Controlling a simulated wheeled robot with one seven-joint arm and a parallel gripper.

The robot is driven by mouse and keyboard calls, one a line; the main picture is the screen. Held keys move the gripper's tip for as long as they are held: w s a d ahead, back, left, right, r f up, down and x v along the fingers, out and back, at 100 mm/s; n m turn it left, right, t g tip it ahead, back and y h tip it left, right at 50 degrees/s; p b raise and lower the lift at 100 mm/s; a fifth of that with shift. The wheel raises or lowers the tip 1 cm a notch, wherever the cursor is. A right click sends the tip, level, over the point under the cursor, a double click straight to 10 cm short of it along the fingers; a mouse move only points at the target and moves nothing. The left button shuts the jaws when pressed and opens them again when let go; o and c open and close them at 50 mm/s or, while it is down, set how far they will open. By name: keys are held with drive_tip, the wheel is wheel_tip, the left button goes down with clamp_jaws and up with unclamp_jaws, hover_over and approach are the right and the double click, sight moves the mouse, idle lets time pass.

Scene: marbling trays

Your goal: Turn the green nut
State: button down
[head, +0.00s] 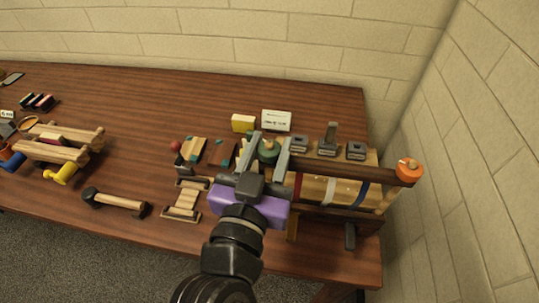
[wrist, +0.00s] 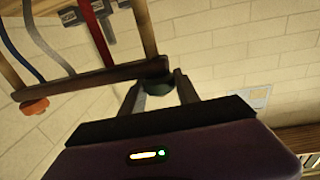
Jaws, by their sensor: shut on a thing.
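The green nut (head: 268,150) sits at the left end of the dark beam of a wooden press, between the fingers of my gripper (head: 269,145). In the wrist view the nut (wrist: 157,84) is dark green and lies against the beam, with the fingertips of my gripper (wrist: 160,88) on either side of it. My gripper is shut on the nut. An orange nut (head: 409,169) is at the right end of the same beam, and it also shows in the wrist view (wrist: 34,106). My gripper hides part of the press's left end.
Grey-topped blocks (head: 328,140) stand behind the beam. A white card (head: 276,120) and a yellow block (head: 243,123) are at the back. A wall is close on the right.

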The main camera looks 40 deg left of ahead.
sight(265, 158)
drive_tip(key=shift+f+m+t+h+b, duration=0.1)
drive_tip(key=shift+m+t+h+b, duration=0.4)
drive_tip(key=shift+h, duration=0.4)
drive_tip(key=c, duration=0.9)
unclamp_jaws()
drive_tip(key=shift+b+v, duration=0.75)
drive_tip(key=shift+v, duration=3.2)
